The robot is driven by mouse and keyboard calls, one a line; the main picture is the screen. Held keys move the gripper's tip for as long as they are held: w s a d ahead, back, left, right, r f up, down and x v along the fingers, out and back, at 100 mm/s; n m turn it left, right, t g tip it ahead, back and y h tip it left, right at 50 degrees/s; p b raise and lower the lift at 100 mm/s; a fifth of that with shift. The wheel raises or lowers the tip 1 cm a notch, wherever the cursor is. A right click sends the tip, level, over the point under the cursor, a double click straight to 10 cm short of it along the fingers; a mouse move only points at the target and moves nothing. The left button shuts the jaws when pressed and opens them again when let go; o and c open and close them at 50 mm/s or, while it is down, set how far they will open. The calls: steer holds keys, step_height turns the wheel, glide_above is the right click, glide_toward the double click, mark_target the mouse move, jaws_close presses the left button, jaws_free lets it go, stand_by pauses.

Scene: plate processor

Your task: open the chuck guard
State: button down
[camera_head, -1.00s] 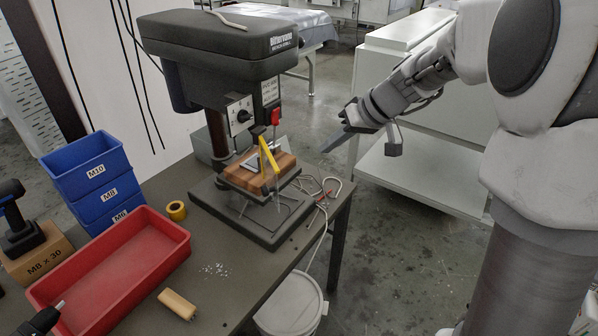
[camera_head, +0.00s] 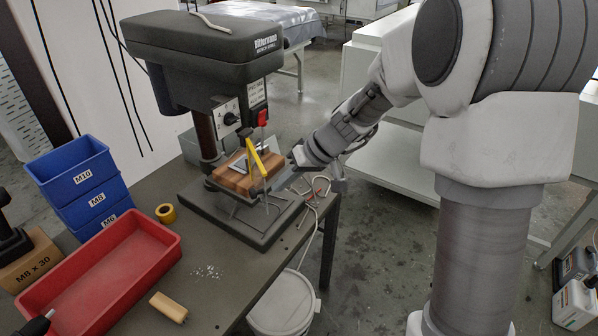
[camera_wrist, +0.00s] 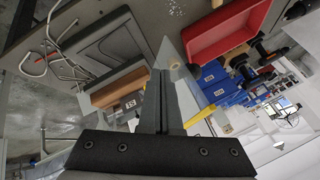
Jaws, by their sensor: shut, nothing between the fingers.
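The chuck guard (camera_head: 257,160) shows as a yellow-edged piece in front of the drill press spindle, above a wooden block. Its clear part is hard to make out. A yellow strip of it also shows in the wrist view (camera_wrist: 199,117), partly hidden behind my fingers. My gripper (camera_head: 279,181) is shut and empty, just right of the guard and the block. In the wrist view its fingers (camera_wrist: 165,75) lie together and point across the drill press base. I cannot tell whether they touch the guard.
The drill press head (camera_head: 205,45) stands above the work. Loose cables and hooked rods (camera_head: 318,190) lie at the table's right edge, beside my gripper. A white bucket (camera_head: 283,305) is below.

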steer(key=shift+s+a, duration=0.2)
steer(key=shift+a, duration=0.45)
steer(key=shift+a, duration=0.1)
steer(key=s+a+m+t+h+b, duration=0.1)
steer(key=a+m+t+h+b, duration=0.1)
steer(key=a+m, duration=0.3)
steer(key=shift+s+a+t, duration=0.35)
steer(key=shift+a+t, duration=0.05)
steer(key=shift+a, duration=0.75)
steer(key=shift+d, duration=0.1)
